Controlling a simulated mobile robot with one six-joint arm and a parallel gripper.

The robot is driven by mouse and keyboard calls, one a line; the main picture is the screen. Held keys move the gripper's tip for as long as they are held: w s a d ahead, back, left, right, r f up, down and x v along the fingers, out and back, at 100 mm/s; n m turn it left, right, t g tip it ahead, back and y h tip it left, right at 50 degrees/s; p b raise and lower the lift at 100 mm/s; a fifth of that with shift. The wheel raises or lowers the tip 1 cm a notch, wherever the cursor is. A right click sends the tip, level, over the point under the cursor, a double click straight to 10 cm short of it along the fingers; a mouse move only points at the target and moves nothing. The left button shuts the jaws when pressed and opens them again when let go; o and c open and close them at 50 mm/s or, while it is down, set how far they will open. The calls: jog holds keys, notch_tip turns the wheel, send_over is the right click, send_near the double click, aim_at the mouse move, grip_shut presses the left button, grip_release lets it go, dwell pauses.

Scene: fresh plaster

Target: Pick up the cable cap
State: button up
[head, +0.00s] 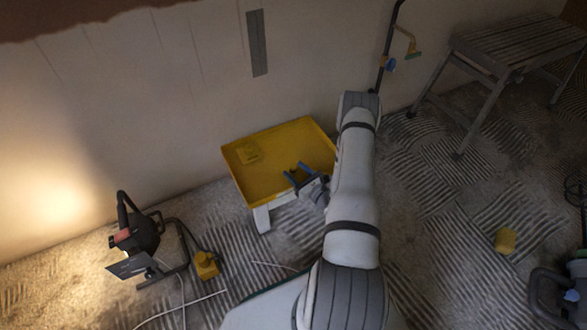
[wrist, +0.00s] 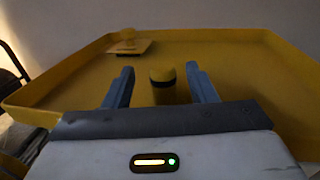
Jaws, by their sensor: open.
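A short yellow cylinder with a dark band, which looks like the cable cap (wrist: 161,76), stands upright in a yellow tray (wrist: 230,52) in the wrist view. It shows between my gripper's (wrist: 159,72) two fingers, a little beyond them, with space on both sides. My gripper is open and empty, low over the tray. In the head view my gripper (head: 296,170) reaches over the right front part of the tray (head: 285,140). I cannot make out the cap there against the yellow floor of the tray. The cap's lower part is hidden behind my gripper body in the wrist view.
A yellow-handled flat tool (wrist: 128,42) lies at the tray's back left. The tray has raised rims and stands by the wall. A lit work lamp (head: 138,238), cables and a yellow box (head: 206,265) are left; a grey trestle (head: 510,50) is right.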

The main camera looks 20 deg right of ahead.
jog(key=shift+c, duration=0.4)
jog(key=shift+d, duration=0.15)
jog(key=c, duration=0.9)
jog(key=shift+r, duration=0.1)
notch_tip(320, 180, up, 10)
jog(key=p, duration=0.4)
